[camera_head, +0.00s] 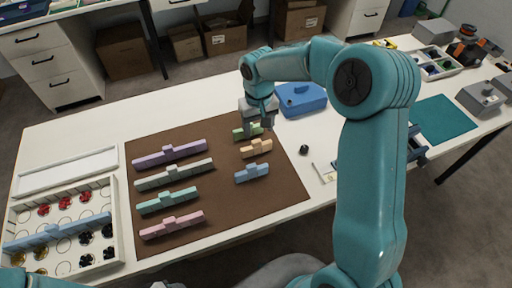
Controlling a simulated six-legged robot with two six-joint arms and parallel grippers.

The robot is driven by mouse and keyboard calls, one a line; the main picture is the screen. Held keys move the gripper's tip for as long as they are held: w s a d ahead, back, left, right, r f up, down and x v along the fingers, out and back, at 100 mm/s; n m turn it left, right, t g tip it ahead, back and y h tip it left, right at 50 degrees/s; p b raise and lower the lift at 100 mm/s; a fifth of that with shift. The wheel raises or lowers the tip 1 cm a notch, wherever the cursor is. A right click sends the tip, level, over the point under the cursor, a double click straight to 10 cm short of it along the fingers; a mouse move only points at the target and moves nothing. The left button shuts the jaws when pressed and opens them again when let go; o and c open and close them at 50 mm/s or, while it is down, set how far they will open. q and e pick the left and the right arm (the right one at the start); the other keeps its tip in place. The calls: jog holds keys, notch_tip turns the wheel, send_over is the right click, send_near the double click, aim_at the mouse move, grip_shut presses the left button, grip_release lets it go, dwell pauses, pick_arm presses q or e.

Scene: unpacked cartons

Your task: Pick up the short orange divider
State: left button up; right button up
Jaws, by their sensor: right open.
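The short orange divider (256,148) lies on the brown mat (222,205), in the right column of dividers. It is pale orange with a raised middle. A short green divider (240,133) lies just behind it, and a short blue divider (252,173) lies in front. My right gripper (268,127) points down, open and empty, near the right end of the green divider and a little behind the orange one. Its fingertips are small, and their exact height is hard to tell. My left gripper is not visible; only a piece of teal arm shows at the bottom left.
Several long dividers, purple (170,154), grey-green, teal and pink, lie in the left column. A white compartment tray (118,225) stands at the left. A blue case (302,100) stands behind right of my gripper. A small dark object (304,150) lies right of the mat.

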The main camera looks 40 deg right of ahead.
aim_at(257, 141)
jog(key=shift+s+a+f, duration=0.1)
jog(key=shift+s, duration=0.1)
jog(key=f, duration=0.4)
jog(key=shift+w+a+f+p, duration=0.1)
jog(key=shift+w+f+p, duration=0.05)
jog(key=shift+w+p, duration=0.25)
jog(key=shift+s+f, duration=0.15)
jog(key=shift+f, duration=0.3)
jog(key=c, duration=0.9)
jog(key=shift+c, duration=1.1)
